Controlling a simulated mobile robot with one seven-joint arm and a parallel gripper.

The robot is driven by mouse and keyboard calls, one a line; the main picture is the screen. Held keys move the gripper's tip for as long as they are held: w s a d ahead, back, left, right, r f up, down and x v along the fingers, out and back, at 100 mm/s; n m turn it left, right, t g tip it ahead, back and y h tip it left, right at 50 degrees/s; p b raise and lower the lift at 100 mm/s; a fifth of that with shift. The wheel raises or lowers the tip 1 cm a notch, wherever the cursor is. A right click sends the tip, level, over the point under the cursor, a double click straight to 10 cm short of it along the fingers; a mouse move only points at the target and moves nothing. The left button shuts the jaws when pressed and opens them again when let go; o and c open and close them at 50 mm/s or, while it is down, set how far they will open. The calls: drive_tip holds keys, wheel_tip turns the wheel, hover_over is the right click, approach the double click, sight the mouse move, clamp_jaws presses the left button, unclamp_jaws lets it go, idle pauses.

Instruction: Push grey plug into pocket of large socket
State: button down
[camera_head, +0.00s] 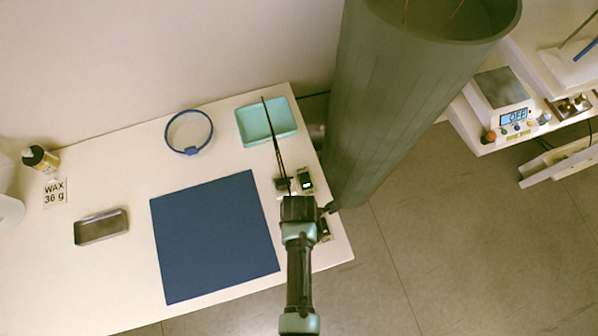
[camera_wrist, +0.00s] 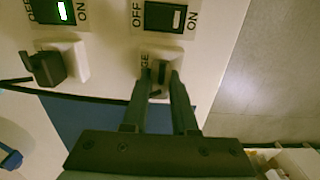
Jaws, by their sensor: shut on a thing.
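In the wrist view, my gripper (camera_wrist: 160,82) reaches over the large socket, a pale raised block (camera_wrist: 165,57) with part of a "GE" label beside it. Its fingers are shut on the small grey plug (camera_wrist: 162,73), which is mostly hidden between the fingertips. The plug is at the socket's face; I cannot tell how deep it sits in the pocket. In the head view, my gripper (camera_head: 324,209) is at the right end of the table, and the arm hides the plug and socket there.
A second socket (camera_wrist: 75,58) holds a black plug (camera_wrist: 48,68) with a cable. Its switch (camera_wrist: 60,11) is lit green; the other switch (camera_wrist: 165,17) is unlit.

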drive_tip(key=shift+f, duration=0.25)
drive_tip(key=c, duration=0.6)
unclamp_jaws()
wheel_tip(320, 180, up, 13)
drive_tip(key=shift+r, duration=0.1)
